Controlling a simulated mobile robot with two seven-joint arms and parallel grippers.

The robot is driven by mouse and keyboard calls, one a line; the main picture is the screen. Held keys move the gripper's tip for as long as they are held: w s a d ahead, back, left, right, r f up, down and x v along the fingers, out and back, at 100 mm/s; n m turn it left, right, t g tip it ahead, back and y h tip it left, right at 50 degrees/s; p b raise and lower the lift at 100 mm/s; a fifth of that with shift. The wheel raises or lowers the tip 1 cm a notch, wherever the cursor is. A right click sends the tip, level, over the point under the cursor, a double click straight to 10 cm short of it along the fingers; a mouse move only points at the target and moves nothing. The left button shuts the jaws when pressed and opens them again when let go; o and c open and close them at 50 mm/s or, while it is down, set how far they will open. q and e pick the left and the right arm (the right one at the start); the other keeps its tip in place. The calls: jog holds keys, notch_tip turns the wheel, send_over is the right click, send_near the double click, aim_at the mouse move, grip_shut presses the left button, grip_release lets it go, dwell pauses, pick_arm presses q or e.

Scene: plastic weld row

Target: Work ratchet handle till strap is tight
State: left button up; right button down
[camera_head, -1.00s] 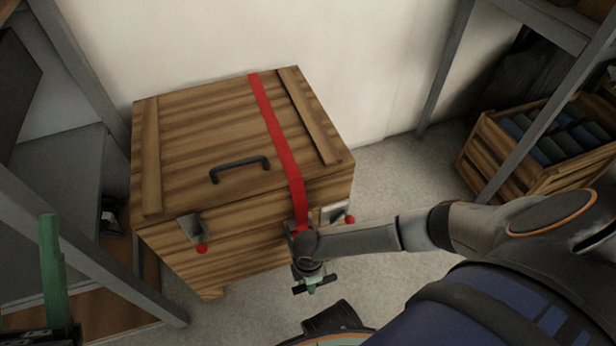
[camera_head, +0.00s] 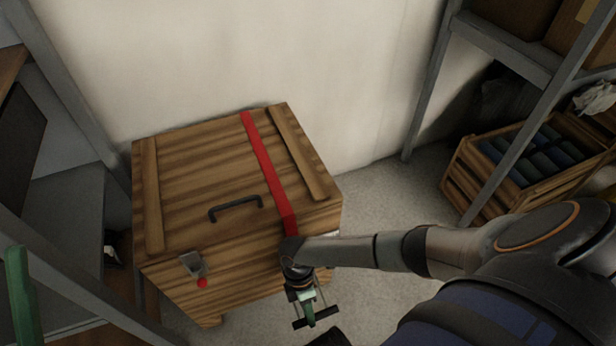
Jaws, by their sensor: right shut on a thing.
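A red strap (camera_head: 265,165) runs over the lid of a wooden chest (camera_head: 185,190) and down its front edge, lying flat on the lid. Its lower end and the ratchet body are hidden behind my right wrist. My right gripper (camera_head: 308,306) is at the chest's front, just below the strap's visible end, with green fingers pointing down. It is shut on what looks like the ratchet handle, a dark bar (camera_head: 324,317) at the fingertips.
The lid has a black handle (camera_head: 236,207). Grey shelf posts stand at left and right. A crate of dark rolls (camera_head: 530,160) sits at right. Floor between chest and crate is clear.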

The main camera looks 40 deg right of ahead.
jog(key=shift+w+d+r, duration=0.1)
jog(key=shift+w+r, duration=0.05)
jog(key=shift+w, duration=0.05)
jog(key=c, duration=0.7)
grip_release()
pick_arm(q)
notch_tip(320, 180, up, 4)
jog(key=m+p, duration=0.1)
jog(key=p, duration=0.4)
jog(key=shift+w+a+f+n+y, duration=0.25)
jog(key=shift+w+f+n+y, duration=0.6)
jog(key=shift+f+y, duration=0.2)
jog(key=shift+w+a+f+n+y, duration=0.2)
jog(key=shift+w+f+n+y, duration=0.55)
jog(key=shift+f+n+y, duration=0.25)
pick_arm(e)
jog(key=shift+v, duration=6.2)
pick_arm(q)
jog(key=shift+r, duration=0.15)
